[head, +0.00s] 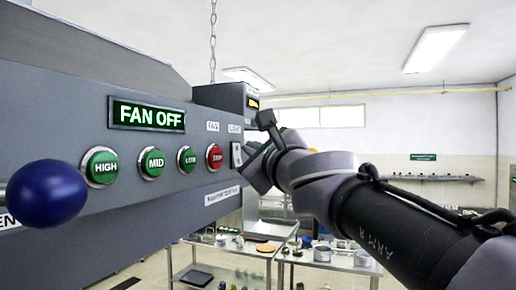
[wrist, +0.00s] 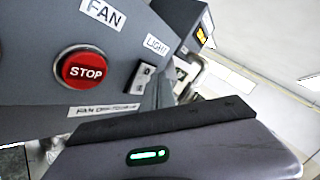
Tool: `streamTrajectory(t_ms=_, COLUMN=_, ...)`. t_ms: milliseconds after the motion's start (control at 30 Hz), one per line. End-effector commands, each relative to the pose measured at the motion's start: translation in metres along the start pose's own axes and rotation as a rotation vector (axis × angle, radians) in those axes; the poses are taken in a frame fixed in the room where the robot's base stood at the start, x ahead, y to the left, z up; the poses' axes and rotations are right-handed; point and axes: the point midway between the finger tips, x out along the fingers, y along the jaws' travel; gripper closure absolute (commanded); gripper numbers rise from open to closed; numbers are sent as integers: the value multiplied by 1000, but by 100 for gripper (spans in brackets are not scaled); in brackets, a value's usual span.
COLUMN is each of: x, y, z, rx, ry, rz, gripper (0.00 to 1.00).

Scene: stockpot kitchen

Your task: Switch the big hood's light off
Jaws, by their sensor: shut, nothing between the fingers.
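The hood's grey control panel (head: 90,190) fills the left of the head view. Its light switch (head: 236,154) is a small pale plate under the LIGHT label (head: 235,128), at the panel's right end. In the wrist view the switch (wrist: 143,80) sits right of the red STOP button (wrist: 84,69); its rocker position is too small to tell. My gripper (head: 251,168) is shut and empty, close beside the switch at the right. I cannot tell whether it touches. Its body (wrist: 165,150) fills the bottom of the wrist view; the fingertips are not clear.
Green HIGH (head: 101,167), MID (head: 152,162) and LOW (head: 187,159) buttons sit left of STOP. The display (head: 147,116) reads FAN OFF. A blue ball-shaped knob (head: 47,194) sticks out at the left. Steel tables (head: 335,260) with kitchenware stand below and behind.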

Motion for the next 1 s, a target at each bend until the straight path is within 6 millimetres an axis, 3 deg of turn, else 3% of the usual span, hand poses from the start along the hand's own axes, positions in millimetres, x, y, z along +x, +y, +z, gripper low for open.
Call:
streamTrajectory(t_ms=467, x=-8, y=-6, z=-6, rx=0, ry=1, rz=-1, gripper=100)
streamTrajectory(t_ms=1000, x=-42, y=-30, z=-31, rx=0, ry=1, rz=-1, gripper=100)
